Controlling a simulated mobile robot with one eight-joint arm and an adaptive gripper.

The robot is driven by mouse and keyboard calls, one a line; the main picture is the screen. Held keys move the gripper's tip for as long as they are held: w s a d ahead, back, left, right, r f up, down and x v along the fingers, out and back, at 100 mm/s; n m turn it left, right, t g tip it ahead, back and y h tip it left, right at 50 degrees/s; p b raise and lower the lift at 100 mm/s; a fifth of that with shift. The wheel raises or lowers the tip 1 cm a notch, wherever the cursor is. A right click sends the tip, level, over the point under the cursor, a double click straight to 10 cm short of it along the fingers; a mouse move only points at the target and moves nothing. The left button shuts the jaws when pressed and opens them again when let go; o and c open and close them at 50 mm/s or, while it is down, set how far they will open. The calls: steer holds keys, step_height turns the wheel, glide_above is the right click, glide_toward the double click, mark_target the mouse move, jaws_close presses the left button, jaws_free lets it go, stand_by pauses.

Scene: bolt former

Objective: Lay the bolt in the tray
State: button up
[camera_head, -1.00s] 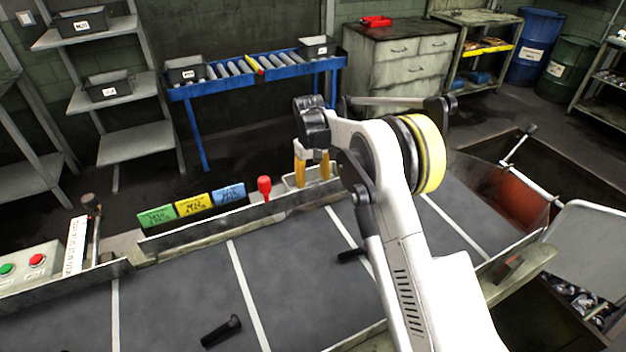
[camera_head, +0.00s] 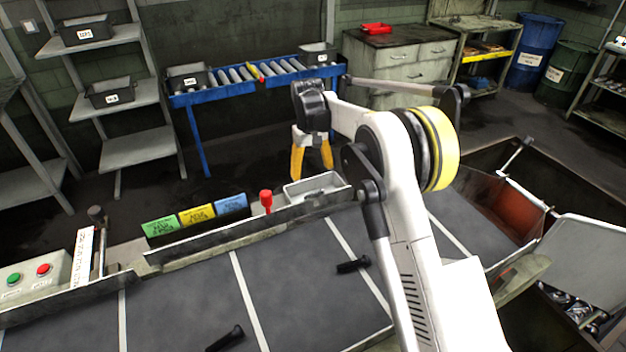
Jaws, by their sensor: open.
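A pale, shallow tray (camera_head: 339,183) stands at the far side of the conveyor belt, just behind its rail. A small dark grey shape, apparently a bolt (camera_head: 314,195), lies inside the tray. My gripper (camera_head: 312,170) has its two yellow fingers spread open and empty, pointing down above and behind the tray's left part, apart from it in the picture. Two black bolts lie on the belt: one (camera_head: 352,265) below the tray in the picture, beside my arm, and one (camera_head: 226,338) at the bottom edge.
The dark belt (camera_head: 190,290) has white cross lines. A red knob (camera_head: 266,200) and green, yellow and blue cards (camera_head: 196,213) stand along the far rail, left of the tray. A button box (camera_head: 30,278) is at the left. A reddish chute (camera_head: 500,205) is at the right.

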steer(key=s+d+r+m+t, duration=0.1)
steer(key=s+d+r, duration=0.15)
steer(key=r, duration=0.45)
steer(key=s+d+r, duration=0.2)
steer(key=s+r, duration=0.1)
steer(key=r, duration=0.4)
steer(key=s+d+r+m+t, duration=0.1)
steer(key=s+d+r, duration=0.1)
steer(key=s+r, duration=0.25)
steer(key=s+d+r+t, duration=0.1)
steer(key=s+d+r, duration=0.2)
steer(key=s, duration=0.3)
steer(key=s+d+f+m+t, duration=0.1)
steer(key=s+d+f, duration=0.1)
steer(key=s, duration=0.5)
steer(key=s+d+f+t, duration=0.1)
steer(key=s+d, duration=0.1)
steer(key=s, duration=0.6)
steer(key=s+d+f+m+t, duration=0.1)
steer(key=s+d+f+t, duration=0.1)
steer(key=s, duration=0.6)
steer(key=shift+f+m+y+p, duration=0.3)
steer(key=shift+f+p, duration=0.05)
steer(key=shift+p, duration=0.05)
steer(key=shift+s, duration=0.1)
step_height(320, 180, down, 6)
steer(key=b, duration=0.5)
steer(key=shift+r+b, duration=0.15)
steer(key=shift+b, duration=0.15)
steer(key=shift+r, duration=0.3)
